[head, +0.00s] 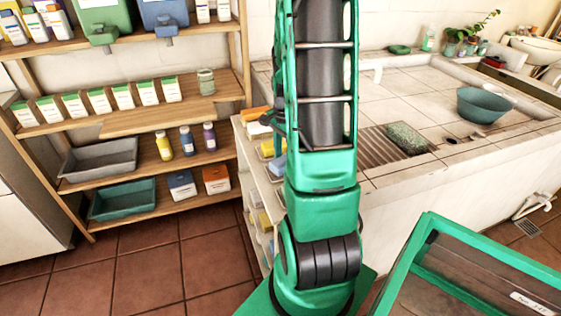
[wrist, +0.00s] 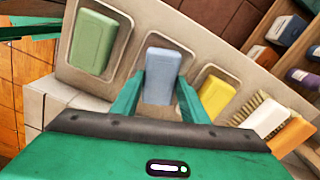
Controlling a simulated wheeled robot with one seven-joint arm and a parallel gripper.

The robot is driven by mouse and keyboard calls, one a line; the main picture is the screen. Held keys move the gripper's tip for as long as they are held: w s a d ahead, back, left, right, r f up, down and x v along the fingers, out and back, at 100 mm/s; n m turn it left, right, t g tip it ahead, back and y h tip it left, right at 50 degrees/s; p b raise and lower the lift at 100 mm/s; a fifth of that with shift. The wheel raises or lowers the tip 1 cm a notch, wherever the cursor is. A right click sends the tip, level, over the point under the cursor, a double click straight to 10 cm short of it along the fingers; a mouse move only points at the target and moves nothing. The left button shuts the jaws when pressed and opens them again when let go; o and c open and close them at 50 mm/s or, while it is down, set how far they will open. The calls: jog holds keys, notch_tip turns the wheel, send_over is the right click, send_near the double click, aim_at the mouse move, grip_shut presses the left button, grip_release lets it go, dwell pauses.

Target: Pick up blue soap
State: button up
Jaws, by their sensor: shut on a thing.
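The blue soap (wrist: 162,72) is a pale blue block in the middle of the wrist view. My gripper (wrist: 158,92) has its two green fingers on either side of the soap, shut on it. The soap is at a pale recessed dish in a light tray (wrist: 70,82); I cannot tell whether it is lifted clear of it. In the head view a blue block (head: 277,164) shows at the left edge of my arm, on the shelf unit beside the washbasin. My gripper is hidden behind my arm there.
A green soap (wrist: 95,42) lies left of the blue one and a yellow soap (wrist: 215,97) right of it, close to the finger. A brush (wrist: 266,116) lies farther right. A wooden shelf (head: 215,98) stands left, the tiled washbasin counter (head: 400,88) right.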

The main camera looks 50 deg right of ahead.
notch_tip(320, 180, up, 3)
jog(key=s+a+r, duration=0.3)
jog(key=a+r, duration=0.4)
jog(key=a, duration=0.4)
jog(key=shift+s+a, duration=0.15)
jog(key=shift+s, duration=0.2)
